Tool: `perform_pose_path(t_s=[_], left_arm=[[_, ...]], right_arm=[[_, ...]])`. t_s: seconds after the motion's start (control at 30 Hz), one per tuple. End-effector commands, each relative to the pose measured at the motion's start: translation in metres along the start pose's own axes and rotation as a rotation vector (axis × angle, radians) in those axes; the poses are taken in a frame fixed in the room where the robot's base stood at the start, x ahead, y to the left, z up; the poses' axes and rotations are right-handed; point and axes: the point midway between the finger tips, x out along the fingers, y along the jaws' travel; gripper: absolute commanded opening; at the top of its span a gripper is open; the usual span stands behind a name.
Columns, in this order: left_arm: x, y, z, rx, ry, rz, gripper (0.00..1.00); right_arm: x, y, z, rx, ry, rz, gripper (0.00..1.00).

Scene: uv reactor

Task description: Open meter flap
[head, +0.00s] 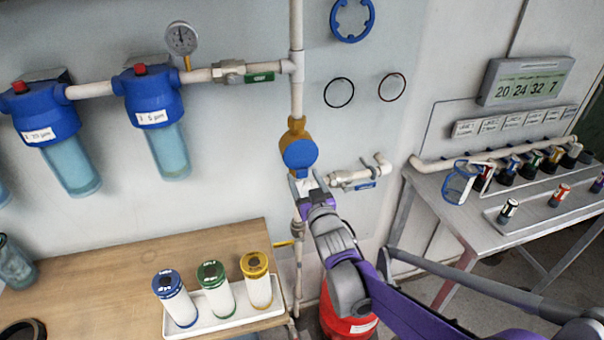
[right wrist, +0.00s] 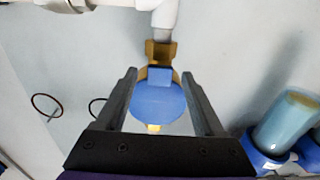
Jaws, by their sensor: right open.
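The meter is a brass body (head: 296,130) on a vertical white pipe, with a round blue flap (head: 299,154) over its face. In the right wrist view the blue flap (right wrist: 158,102) lies between my two open fingers, and the brass fitting (right wrist: 160,50) shows beyond it. The flap looks closed, and the dial is hidden. My right gripper (head: 304,183) is just below the flap in the head view. It is open and holds nothing. I cannot tell whether a finger touches the flap. My left gripper is not in view.
Blue filter housings (head: 150,95) and a pressure gauge (head: 182,39) are on the wall at left. A side valve (head: 352,178) sits right of the meter. A wooden table (head: 100,275) holds a tray of cartridges (head: 218,300). A metal table (head: 440,205) is at right.

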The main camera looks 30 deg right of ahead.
Motion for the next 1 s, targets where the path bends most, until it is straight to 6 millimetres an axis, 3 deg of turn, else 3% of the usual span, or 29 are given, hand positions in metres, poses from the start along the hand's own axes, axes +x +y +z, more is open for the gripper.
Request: perform_pose_path(t_s=[0.2,0.53,0.9,1.0], left_arm=[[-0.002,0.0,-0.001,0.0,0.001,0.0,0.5],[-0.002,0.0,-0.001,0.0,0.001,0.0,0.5],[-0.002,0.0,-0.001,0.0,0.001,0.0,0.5],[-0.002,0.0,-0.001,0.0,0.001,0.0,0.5]], right_arm=[[0.022,0.0,0.0,0.0,-0.001,0.0,0.7],[0.024,0.0,0.0,0.0,-0.001,0.0,0.68],[0.024,0.0,0.0,0.0,-0.001,0.0,0.02],[0.024,0.0,0.0,0.0,-0.001,0.0,0.0]])
